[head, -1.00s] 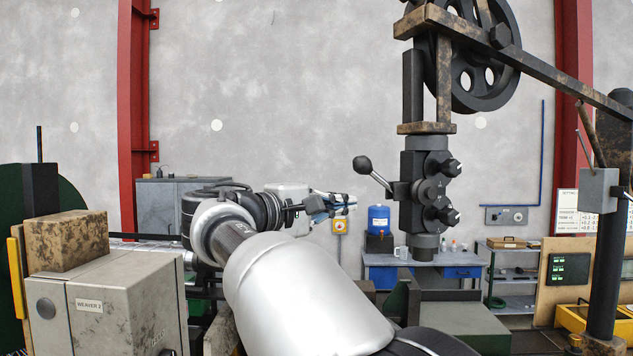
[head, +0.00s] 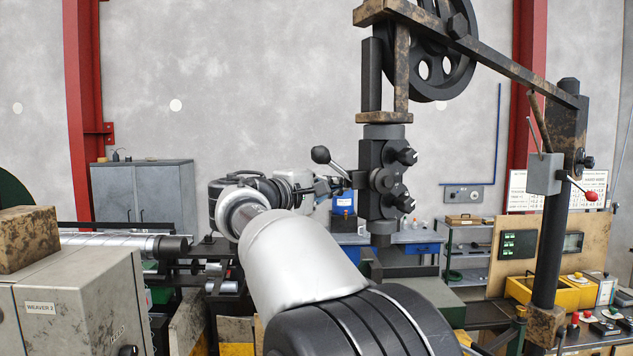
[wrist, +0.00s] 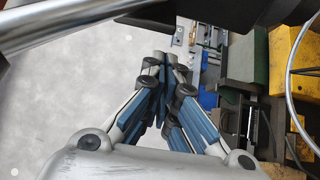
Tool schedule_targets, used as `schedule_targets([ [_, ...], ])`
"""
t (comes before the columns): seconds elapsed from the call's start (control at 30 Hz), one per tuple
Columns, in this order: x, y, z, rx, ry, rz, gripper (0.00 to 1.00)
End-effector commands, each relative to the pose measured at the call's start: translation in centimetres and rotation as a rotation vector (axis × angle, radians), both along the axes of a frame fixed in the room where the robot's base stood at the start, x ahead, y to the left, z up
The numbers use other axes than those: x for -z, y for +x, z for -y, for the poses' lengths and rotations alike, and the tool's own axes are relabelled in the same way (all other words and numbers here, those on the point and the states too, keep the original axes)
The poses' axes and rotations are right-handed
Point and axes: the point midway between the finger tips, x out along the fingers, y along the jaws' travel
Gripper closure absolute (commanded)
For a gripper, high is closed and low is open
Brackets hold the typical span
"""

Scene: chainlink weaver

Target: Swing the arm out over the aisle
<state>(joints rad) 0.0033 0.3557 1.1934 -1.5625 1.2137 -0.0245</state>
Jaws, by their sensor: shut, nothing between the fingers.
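My gripper (head: 340,185) is at the end of my outstretched silver arm, small and partly hidden behind the lever and dark tool head in the head view. In the wrist view my gripper (wrist: 165,62) shows its blue-padded fingers converging at the tips, shut with nothing between them. The dark tool head (head: 380,180) hangs from a brown frame, and its black-knobbed lever (head: 320,155) overlaps the gripper in the picture. Whether they touch cannot be told. No clear stretch of aisle floor shows in the head view.
The Weaver 2 cabinet (head: 85,300) stands front left, with a roller (head: 130,243) behind it. A post (head: 550,220) with a red-knobbed lever stands right. A bench with a yellow bin (head: 540,292) is at the lower right. A grey cabinet (head: 143,190) stands at the back wall.

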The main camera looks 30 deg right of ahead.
Motion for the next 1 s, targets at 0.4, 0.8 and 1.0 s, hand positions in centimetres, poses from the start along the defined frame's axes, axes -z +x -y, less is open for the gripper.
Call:
schedule_targets([
  [0.4, 0.0, -3.6, -0.3, -0.003, 0.000, 0.001, 1.00],
  [0.8, 0.0, -3.8, -0.2, -0.003, 0.001, 0.002, 1.00],
  [1.0, 0.1, -5.3, 0.7, -0.012, 0.004, 0.004, 1.00],
])
